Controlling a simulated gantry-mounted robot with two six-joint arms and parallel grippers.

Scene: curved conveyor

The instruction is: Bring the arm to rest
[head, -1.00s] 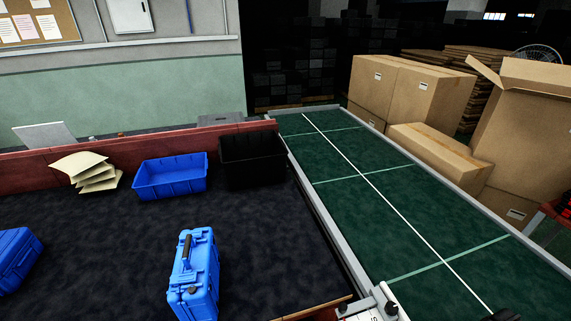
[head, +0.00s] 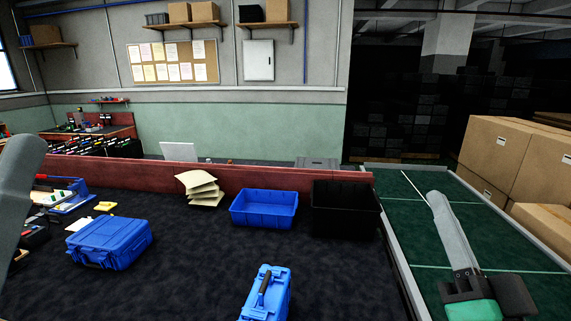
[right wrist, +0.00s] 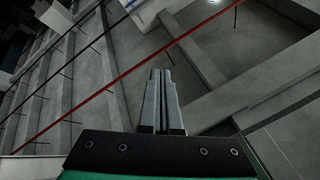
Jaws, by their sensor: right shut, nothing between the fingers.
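My right gripper (head: 436,200) is over the green conveyor at the right of the head view, fingers pointing up and away. In the right wrist view its two grey fingers (right wrist: 160,78) are pressed together, with nothing between them. A grey rounded part of my left arm (head: 18,185) enters at the left edge of the head view. It is cut off by the frame, so whether its jaws are open or shut cannot be told.
A blue case (head: 110,241) lies on the dark table at left; another (head: 266,296) stands at front. A blue bin (head: 264,222), black bin (head: 345,222) and stacked envelopes (head: 200,188) line the back. The conveyor (head: 404,230) is clear of parcels; cardboard boxes (head: 500,150) stand beyond it.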

